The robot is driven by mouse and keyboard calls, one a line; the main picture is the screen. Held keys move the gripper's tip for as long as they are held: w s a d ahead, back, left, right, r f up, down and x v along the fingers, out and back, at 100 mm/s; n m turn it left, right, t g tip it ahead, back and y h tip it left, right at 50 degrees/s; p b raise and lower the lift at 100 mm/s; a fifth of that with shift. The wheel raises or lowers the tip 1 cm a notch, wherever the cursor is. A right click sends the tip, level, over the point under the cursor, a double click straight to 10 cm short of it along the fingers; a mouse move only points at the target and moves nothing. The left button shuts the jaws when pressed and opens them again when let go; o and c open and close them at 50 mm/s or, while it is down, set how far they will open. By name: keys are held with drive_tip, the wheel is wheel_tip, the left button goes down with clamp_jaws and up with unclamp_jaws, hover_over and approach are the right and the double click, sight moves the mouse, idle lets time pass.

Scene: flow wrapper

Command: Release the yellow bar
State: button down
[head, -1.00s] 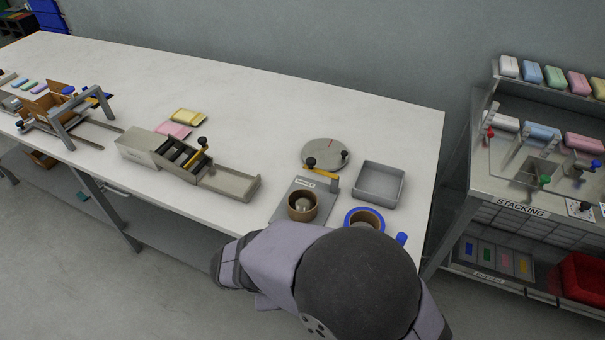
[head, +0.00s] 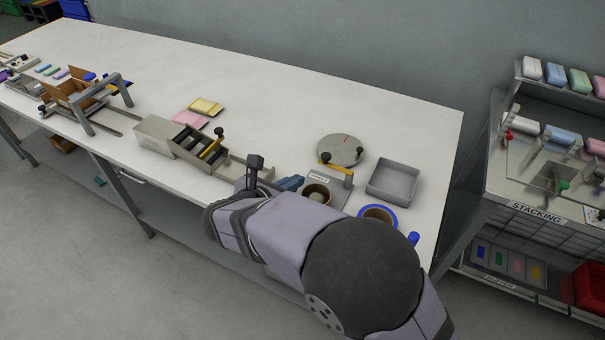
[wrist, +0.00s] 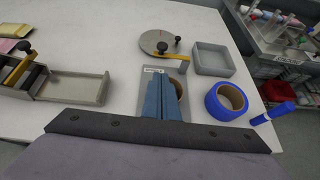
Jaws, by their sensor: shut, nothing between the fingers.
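My gripper (head: 295,183) has its blue fingers shut and empty; they also show in the wrist view (wrist: 163,97). It hovers at the left of a small labelled station with a brown ring (head: 317,195), which the fingers partly hide in the wrist view. A flat yellow bar (head: 206,106) lies on the table beside a flat pink one (head: 190,119). A yellow lever with a black knob (head: 212,148) slants over the grey slotted box, away from my gripper. Another yellow strip (head: 337,168) lies at the front of the round plate.
The grey slotted box (head: 157,139) has an open tray (wrist: 77,88) at its right. The back of the table is clear.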

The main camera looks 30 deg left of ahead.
drive_tip(key=p, duration=0.2)
approach(323, 160)
drive_tip(key=f, duration=0.1)
drive_tip(key=w+f, duration=0.1)
drive_tip(key=f, duration=0.1)
drive_tip(key=shift+w+d+f, duration=0.15)
drive_tip(key=shift+w+f, duration=0.1)
drive_tip(key=shift+w+p, duration=0.75)
drive_tip(key=shift+w, duration=1.1)
drive_tip(key=shift+w+a+b, duration=0.2)
drive_tip(key=shift+w+b, duration=0.15)
drive_tip(key=shift+w, duration=0.1)
drive_tip(key=shift+w+a+b, duration=0.2)
drive_tip(key=shift+w+b, duration=0.15)
drive_tip(key=shift+w, duration=0.15)
drive_tip(key=shift+r, duration=0.15)
drive_tip(key=shift+s+d, duration=0.4)
drive_tip(key=shift+s, duration=0.2)
